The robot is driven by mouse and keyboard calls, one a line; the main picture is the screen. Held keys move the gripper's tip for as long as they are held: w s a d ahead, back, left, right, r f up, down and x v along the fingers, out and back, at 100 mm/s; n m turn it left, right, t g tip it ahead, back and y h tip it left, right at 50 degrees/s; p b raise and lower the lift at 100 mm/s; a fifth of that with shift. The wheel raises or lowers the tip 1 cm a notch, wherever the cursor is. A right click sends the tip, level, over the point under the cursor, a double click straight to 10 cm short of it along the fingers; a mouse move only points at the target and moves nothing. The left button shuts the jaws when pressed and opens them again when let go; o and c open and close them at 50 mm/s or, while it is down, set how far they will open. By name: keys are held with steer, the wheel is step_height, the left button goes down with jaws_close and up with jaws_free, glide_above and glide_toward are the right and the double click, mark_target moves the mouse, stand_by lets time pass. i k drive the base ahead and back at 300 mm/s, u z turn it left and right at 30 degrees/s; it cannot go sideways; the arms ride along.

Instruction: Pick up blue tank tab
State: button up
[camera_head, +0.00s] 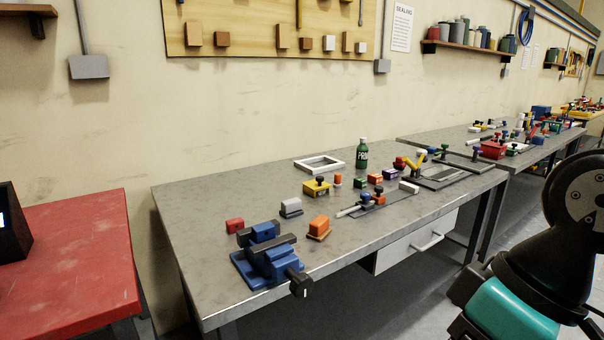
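Several blue pieces show on the grey workbench (215,200), and I cannot tell for sure which one is the blue tank tab. A small blue piece (365,196) sits on a flat dark plate in the middle of the bench. A blue-purple block (390,174) stands farther back, beside an orange block (375,178). These are too small to make out in detail. My arm shows at the right edge, black and teal, beside the bench. My gripper is not in view.
A blue vise (272,260) stands at the bench's near left corner. An orange block (319,226), a red block (235,226), a yellow box (316,189), a green bottle (362,154) and a white frame (319,163) stand around. The left rear bench top is clear.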

mark_target(266, 232)
steer(key=z, duration=0.9)
steer(key=i, duration=0.8)
steer(key=u, duration=2.55)
